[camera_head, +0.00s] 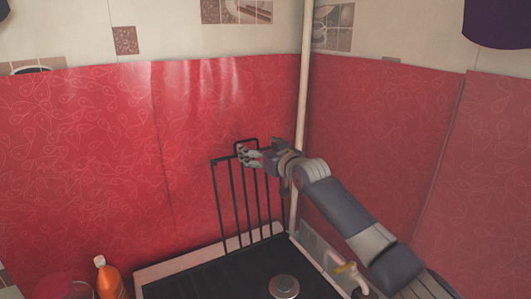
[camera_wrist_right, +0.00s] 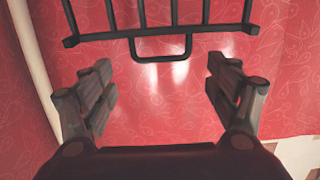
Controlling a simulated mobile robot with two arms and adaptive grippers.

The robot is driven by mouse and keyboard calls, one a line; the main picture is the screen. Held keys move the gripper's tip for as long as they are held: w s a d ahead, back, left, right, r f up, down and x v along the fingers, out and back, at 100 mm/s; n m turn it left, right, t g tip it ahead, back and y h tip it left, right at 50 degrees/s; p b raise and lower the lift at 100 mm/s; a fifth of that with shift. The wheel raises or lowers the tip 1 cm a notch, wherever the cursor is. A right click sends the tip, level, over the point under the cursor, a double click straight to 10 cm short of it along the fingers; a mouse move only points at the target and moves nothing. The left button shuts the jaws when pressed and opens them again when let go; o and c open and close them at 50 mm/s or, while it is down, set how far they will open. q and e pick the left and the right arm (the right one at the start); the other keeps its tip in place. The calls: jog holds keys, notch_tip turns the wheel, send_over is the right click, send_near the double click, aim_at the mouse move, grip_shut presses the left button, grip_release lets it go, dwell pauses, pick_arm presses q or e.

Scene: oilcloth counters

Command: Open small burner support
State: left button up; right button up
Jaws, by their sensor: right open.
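The small burner support (camera_head: 232,200) is a black barred grate, raised upright at the back of the dark stove top (camera_head: 235,277). In the right wrist view its bars and lower rail (camera_wrist_right: 140,33) show, with a small black loop handle (camera_wrist_right: 161,60) sticking out between the fingers. My right gripper (camera_head: 243,154) is at the top of the support, around the handle area. In the wrist view the right gripper (camera_wrist_right: 160,88) is open, its fingers apart on both sides of the handle and not touching it. My left gripper is not seen.
Red patterned oilcloth (camera_head: 90,160) covers the walls close behind the support. A pale vertical pipe (camera_head: 303,90) stands in the corner. An orange bottle (camera_head: 108,279) stands at the left. A round burner (camera_head: 284,287) is on the stove.

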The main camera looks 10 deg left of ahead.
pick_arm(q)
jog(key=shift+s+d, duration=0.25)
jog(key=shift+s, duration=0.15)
pick_arm(e)
jog(key=v, duration=1.1)
jog(key=shift+s+d, duration=0.3)
